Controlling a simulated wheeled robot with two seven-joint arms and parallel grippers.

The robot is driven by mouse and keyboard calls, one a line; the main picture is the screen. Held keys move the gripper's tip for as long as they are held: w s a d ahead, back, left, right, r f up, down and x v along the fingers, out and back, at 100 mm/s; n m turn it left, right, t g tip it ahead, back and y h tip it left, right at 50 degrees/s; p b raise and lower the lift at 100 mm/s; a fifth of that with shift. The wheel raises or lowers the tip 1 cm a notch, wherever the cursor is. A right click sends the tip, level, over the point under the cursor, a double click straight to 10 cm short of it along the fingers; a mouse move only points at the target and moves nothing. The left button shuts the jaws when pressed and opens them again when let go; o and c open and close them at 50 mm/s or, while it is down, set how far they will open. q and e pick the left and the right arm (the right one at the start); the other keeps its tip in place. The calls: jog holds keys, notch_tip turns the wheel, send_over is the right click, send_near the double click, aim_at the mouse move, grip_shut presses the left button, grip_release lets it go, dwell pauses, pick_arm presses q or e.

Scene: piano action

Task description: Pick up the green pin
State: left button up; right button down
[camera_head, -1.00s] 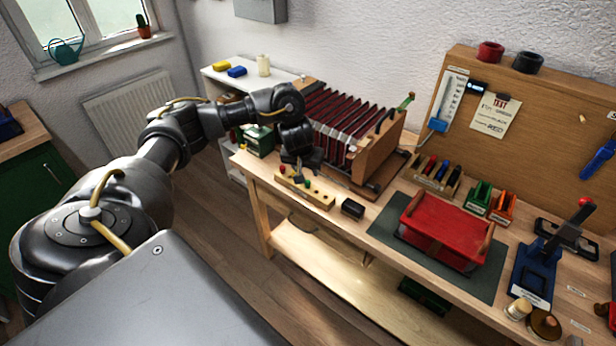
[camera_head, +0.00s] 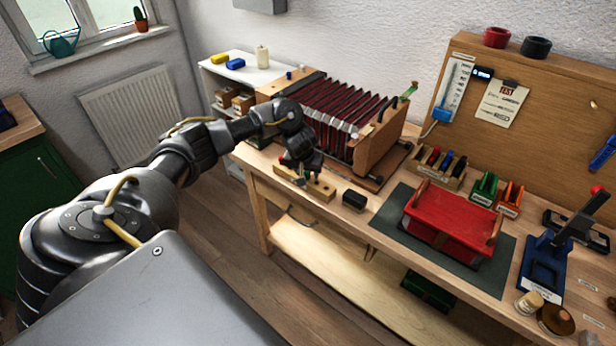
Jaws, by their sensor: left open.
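A light wooden block (camera_head: 321,192) with small pins lies near the table's front left edge. My left gripper (camera_head: 302,178) is over the block, pointing down with its jaws open, and its fingers reach about pin height. A small red pin head shows beside the fingers. I cannot make out the green pin; the gripper covers much of the block's middle. No pin is visibly held. My right gripper is out of view.
A red-bellowed wooden accordion (camera_head: 340,115) stands close behind the block. A small black block (camera_head: 354,200) lies to its right.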

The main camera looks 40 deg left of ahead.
pick_arm(q)
grip_shut()
jog(key=shift+r, duration=0.1)
dwell(0.3)
